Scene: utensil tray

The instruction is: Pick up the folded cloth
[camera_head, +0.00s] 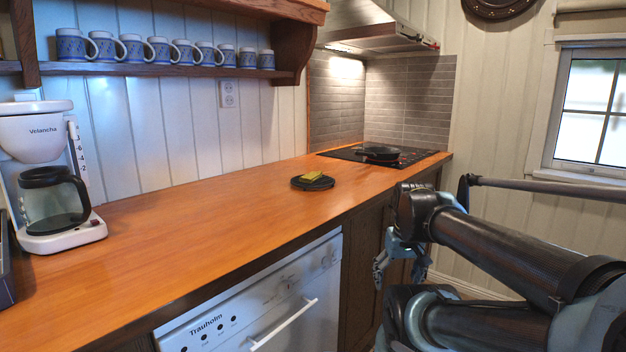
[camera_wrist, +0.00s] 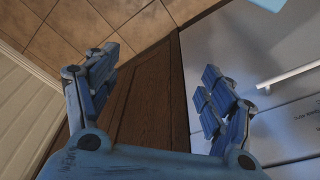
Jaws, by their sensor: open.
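The cloth does not show in the wrist view.
A coffee maker (camera_head: 40,150) stands at the counter's left end. A black pan (camera_head: 380,152) sits on the hob (camera_head: 340,154) at the right. Several blue mugs (camera_head: 160,50) line the shelf above. The counter (camera_head: 190,225) between coffee maker and dish is clear. A dishwasher (camera_head: 265,300) is below.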

